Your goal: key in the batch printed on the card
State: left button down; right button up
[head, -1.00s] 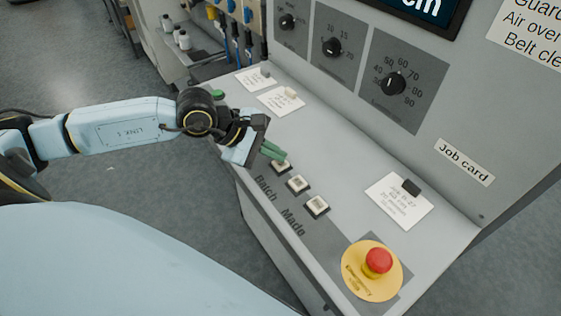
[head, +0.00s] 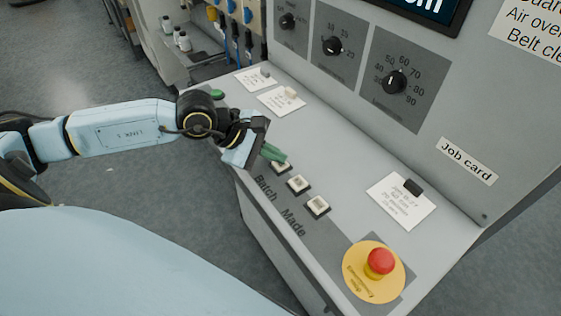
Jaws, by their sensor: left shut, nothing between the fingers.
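The job card (head: 401,203) lies on the sloped console under a dark clip, below the "Job card" label (head: 466,161); its print is too small to read. Three square white keys sit in a row by the words "Batch Made": the far key (head: 280,168), the middle key (head: 298,184) and the near key (head: 317,206). My left gripper (head: 275,154) is shut and empty, its green fingertips at the far key and partly covering it. I cannot tell whether they touch it. My right gripper is not in view.
A red emergency button (head: 380,263) on a yellow disc stands at the console's near end. Dials (head: 394,82) and part of a screen (head: 425,8) are on the upright panel. Two more cards (head: 282,101) and a green button (head: 217,94) lie at the far end.

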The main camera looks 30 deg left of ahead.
aim_at(275, 164)
pick_arm(q)
jog(key=shift+r, duration=0.1)
jog(key=shift+r+p, duration=0.4)
jog(key=shift+r, duration=0.3)
jog(key=shift+r, duration=0.15)
jog(key=shift+r+p, duration=1.3)
jog(key=shift+r, duration=1.1)
